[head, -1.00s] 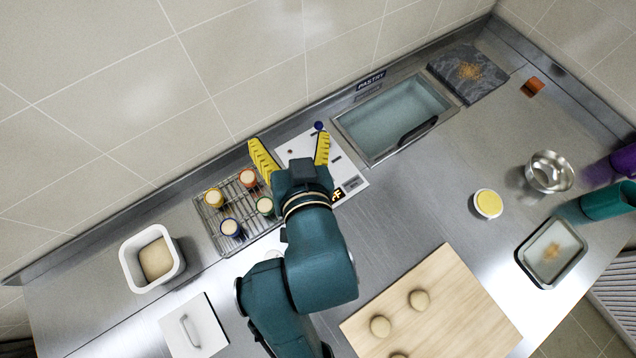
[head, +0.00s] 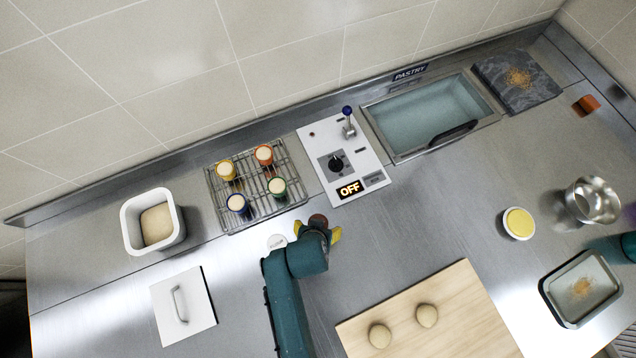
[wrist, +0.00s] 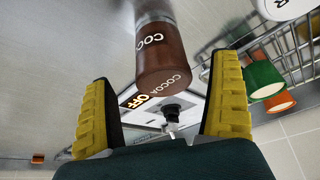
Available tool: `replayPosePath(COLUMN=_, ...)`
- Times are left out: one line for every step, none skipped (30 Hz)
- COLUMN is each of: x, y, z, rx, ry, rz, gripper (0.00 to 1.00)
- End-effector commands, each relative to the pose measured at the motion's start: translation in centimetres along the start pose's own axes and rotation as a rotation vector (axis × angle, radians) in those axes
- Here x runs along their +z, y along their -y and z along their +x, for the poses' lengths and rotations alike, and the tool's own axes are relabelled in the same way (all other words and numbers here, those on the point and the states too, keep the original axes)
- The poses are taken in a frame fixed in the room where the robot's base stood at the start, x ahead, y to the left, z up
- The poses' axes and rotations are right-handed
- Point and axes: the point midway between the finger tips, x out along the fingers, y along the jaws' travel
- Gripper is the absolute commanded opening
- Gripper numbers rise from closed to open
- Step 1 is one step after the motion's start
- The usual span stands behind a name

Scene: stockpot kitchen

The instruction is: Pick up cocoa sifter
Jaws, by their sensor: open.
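The cocoa sifter (wrist: 162,55) is brown with white COCOA lettering and a steel part at the top of the wrist view. In the head view its round brown top (head: 318,220) shows just beyond my gripper (head: 322,233), at the front of the control panel. In the wrist view my gripper (wrist: 163,92) is open, with one yellow finger on each side of the sifter's line. The sifter appears ahead of and between the fingers, with gaps to both. My wrist hides its lower part in the head view.
A wire rack (head: 255,190) with several coloured cups stands behind left of my gripper. The control panel (head: 345,155) reads OFF and has an upright lever. A wooden board (head: 440,318) with dough balls is in front right.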

Motion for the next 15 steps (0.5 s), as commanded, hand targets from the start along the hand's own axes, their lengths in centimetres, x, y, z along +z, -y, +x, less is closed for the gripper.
replayPosePath(x=-0.2, y=0.0, z=0.5, rx=0.000, ry=-0.001, rz=0.001, gripper=0.92)
replayPosePath(x=-0.3, y=0.0, z=0.9, rx=0.000, ry=0.000, rz=0.001, gripper=0.92)
replayPosePath(x=-0.5, y=0.1, z=1.5, rx=0.000, ry=0.000, rz=0.001, gripper=0.92)
replayPosePath(x=-0.6, y=0.1, z=2.1, rx=0.000, ry=0.000, rz=0.001, gripper=0.92)
replayPosePath(x=-0.8, y=0.1, z=2.7, rx=0.000, ry=0.000, rz=0.001, gripper=0.92)
replayPosePath(x=-1.1, y=0.2, z=3.4, rx=0.000, ry=0.000, rz=0.001, gripper=0.92)
replayPosePath(x=-0.9, y=0.1, z=4.0, rx=0.000, ry=0.001, rz=0.000, gripper=0.92)
replayPosePath(x=-0.9, y=0.1, z=4.4, rx=0.000, ry=0.000, rz=0.000, gripper=0.92)
replayPosePath(x=-0.8, y=0.1, z=4.8, rx=0.000, ry=0.001, rz=0.000, gripper=0.92)
replayPosePath(x=-0.9, y=0.1, z=5.0, rx=0.000, ry=-0.001, rz=0.000, gripper=0.92)
replayPosePath(x=-0.9, y=0.1, z=5.2, rx=-0.001, ry=-0.001, rz=0.000, gripper=0.92)
replayPosePath(x=-0.9, y=0.1, z=5.2, rx=-0.001, ry=-0.001, rz=0.000, gripper=0.92)
replayPosePath(x=-0.9, y=0.1, z=5.2, rx=-0.001, ry=-0.002, rz=0.000, gripper=0.92)
replayPosePath(x=-0.9, y=0.1, z=5.2, rx=-0.001, ry=-0.002, rz=0.000, gripper=0.92)
replayPosePath(x=-0.9, y=0.1, z=5.2, rx=-0.001, ry=-0.002, rz=0.000, gripper=0.92)
